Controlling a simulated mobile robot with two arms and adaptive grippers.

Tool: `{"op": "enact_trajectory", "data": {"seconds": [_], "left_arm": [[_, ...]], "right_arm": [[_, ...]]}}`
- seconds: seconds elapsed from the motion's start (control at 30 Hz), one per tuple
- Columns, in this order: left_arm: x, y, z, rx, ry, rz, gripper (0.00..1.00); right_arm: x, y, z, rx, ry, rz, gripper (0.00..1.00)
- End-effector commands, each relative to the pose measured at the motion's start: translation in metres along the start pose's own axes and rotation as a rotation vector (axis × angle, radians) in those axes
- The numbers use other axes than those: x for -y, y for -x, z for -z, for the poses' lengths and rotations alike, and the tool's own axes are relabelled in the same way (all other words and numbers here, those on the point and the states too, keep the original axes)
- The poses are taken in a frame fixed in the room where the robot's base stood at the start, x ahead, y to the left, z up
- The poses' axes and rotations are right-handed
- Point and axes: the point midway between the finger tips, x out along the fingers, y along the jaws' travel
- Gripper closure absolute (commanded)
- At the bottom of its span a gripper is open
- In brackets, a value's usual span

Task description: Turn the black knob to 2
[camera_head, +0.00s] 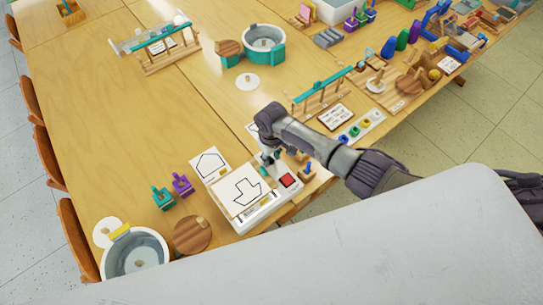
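A white device (267,213) stands near the table's front edge. My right gripper (267,158) reaches in from the right and points down at the device's back right part, just behind the red button. I cannot make out the black knob; the gripper may cover it. The fingertips are small and dark, so I cannot tell whether they are open, shut or touching anything. My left gripper is not in view.
A card with a house outline (209,164) lies left of the device. A teal piece (162,198) and a purple piece (182,185) stand further left. A round wooden lid (192,234) and a pot (135,255) are at the front left. The table's left middle is clear.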

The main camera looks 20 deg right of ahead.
Motion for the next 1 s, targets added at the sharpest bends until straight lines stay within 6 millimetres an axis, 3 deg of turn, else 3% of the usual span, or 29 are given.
{"op": "enact_trajectory", "data": {"seconds": [0.37,0.47,0.8,1.0], "left_arm": [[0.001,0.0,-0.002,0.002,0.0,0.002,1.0],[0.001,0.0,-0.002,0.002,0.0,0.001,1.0],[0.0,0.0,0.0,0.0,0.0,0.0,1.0],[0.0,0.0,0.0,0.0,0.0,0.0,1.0]], "right_arm": [[0.0,0.006,0.0,-0.001,0.001,0.0,0.64],[-0.001,0.019,0.0,-0.001,0.001,0.0,0.64],[0.0,0.091,0.001,-0.003,0.001,0.0,0.64],[0.0,0.115,0.0,0.0,0.0,0.0,0.64]]}}
